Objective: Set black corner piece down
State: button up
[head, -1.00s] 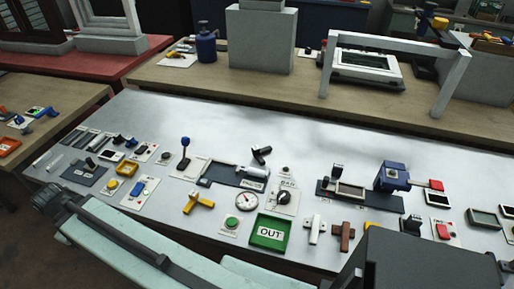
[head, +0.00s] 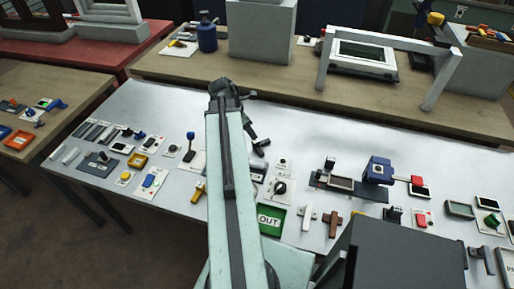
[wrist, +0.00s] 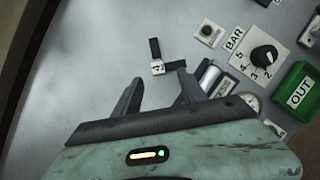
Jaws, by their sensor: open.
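The black corner piece (wrist: 154,47) is L-shaped, with two dark arms and a white numbered square at its corner. In the wrist view it lies on the grey table just beyond the fingertips, one arm pointing away and one to the right. My gripper (wrist: 160,82) is open, with a finger on each side and nothing between them. In the head view my arm reaches over the table and the corner piece (head: 262,144) shows as a small dark shape close beside my gripper (head: 251,133). The height of the fingertips above the table is hard to tell.
To the right in the wrist view are a BAR dial (wrist: 263,57), a small button plate (wrist: 208,33), a grey cylinder (wrist: 209,76) and a green OUT tray (wrist: 293,85). The table left of the piece is bare. A grey frame (head: 396,45) stands on the back bench.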

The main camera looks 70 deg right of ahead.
aim_at(258, 148)
jog(key=b+x, duration=0.7)
jog(key=x, duration=0.1)
jog(key=shift+w+f+b, duration=0.1)
jog(key=shift+w+b, duration=0.2)
grip_shut()
